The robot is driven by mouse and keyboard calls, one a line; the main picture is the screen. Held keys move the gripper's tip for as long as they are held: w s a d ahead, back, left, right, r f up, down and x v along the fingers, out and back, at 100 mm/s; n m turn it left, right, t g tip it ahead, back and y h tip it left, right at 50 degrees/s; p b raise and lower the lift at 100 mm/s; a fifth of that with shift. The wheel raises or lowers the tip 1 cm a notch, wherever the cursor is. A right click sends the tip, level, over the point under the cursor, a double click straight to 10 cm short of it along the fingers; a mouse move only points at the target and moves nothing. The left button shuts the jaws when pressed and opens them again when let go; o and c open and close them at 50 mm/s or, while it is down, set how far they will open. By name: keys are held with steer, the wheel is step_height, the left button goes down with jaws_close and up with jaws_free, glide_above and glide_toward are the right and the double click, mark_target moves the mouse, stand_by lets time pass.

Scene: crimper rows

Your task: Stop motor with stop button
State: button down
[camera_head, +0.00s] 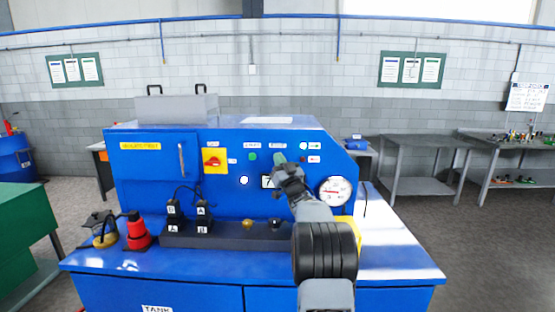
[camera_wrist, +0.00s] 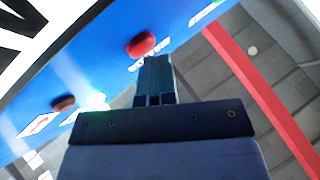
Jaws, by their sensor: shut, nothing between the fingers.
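The blue machine's control panel (camera_head: 230,170) faces me in the head view. My gripper (camera_head: 280,158) is shut and empty in front of its upper right part. In the wrist view, the shut fingers (camera_wrist: 155,66) point at a round red button (camera_wrist: 141,44), which shows just beyond their tips. I cannot tell whether they touch it. The labels are too blurred to tell which is the stop button. In the head view, a green button (camera_head: 253,156) is left of my gripper, and my gripper and arm hide part of the panel.
A round gauge (camera_head: 335,190) sits right of my arm. A yellow plate with a red switch (camera_head: 214,161) is on the panel's left. Grey tables (camera_head: 415,187) stand at the right.

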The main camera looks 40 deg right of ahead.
steer(key=shift+s+a+f, duration=0.1)
steer(key=shift+s+a+b, duration=0.45)
steer(key=shift+s+b, duration=0.15)
steer(key=shift+b, duration=0.4)
steer(key=shift+s+a+b, duration=0.75)
steer(key=shift+s+b, duration=0.25)
steer(key=shift+b, duration=0.2)
steer(key=shift+s+a+b, duration=0.75)
steer(key=shift+s+b, duration=0.2)
steer(key=shift+b, duration=0.2)
steer(key=shift+a, duration=0.1)
